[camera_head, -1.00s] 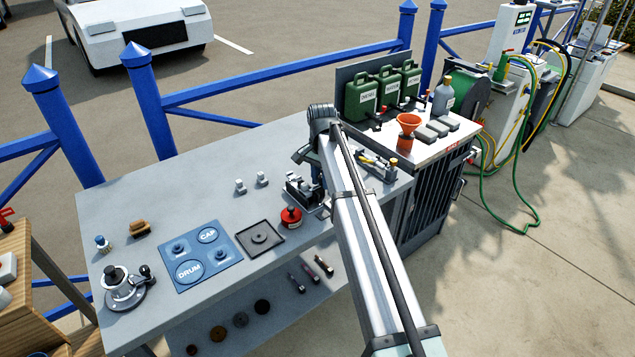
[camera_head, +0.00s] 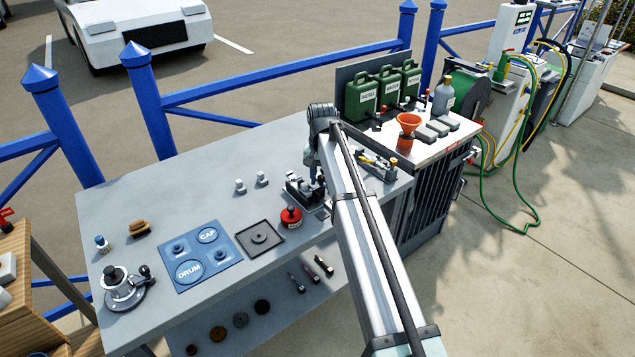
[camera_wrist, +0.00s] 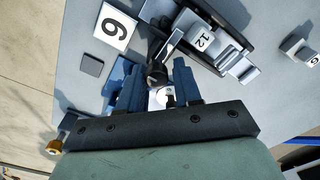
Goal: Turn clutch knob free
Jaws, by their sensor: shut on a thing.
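A small dark knob (camera_wrist: 157,74), which looks like the clutch knob, shows between the blue fingers of my gripper (camera_wrist: 156,80) in the wrist view. A pale round piece (camera_wrist: 161,97) sits just behind it, partly hidden by the fingers. My gripper is shut on the knob. In the head view my gripper (camera_head: 317,182) is down at a black and silver fixture (camera_head: 298,188) on the grey bench. The knob itself cannot be made out there.
A black tray (camera_head: 246,248) and a blue DRUM/CAP mat (camera_head: 218,268) lie left. A winch (camera_head: 124,290) stands at the far left. A tool tray (camera_head: 385,172) is right of my arm.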

